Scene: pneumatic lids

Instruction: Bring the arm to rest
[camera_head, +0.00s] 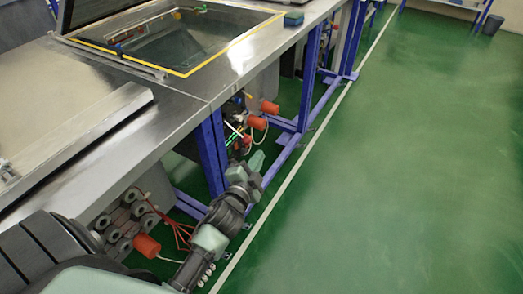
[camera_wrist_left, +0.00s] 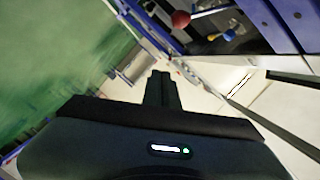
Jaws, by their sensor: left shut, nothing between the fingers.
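My left arm comes in from the lower left of the head view and reaches out beside the bench front. Its gripper (camera_head: 256,161) is small there and points away over the green floor, below the bench top. In the left wrist view the gripper's dark fingers (camera_wrist_left: 161,88) are together with nothing between them. My right gripper is not in view.
A metal-topped bench (camera_head: 190,112) with blue legs (camera_head: 211,150) runs along the left. A yellow-edged opening (camera_head: 175,50) with a raised lid is in its top. Red-orange cylinders (camera_head: 270,107) and hoses sit underneath. The green floor (camera_head: 400,170) at right is clear.

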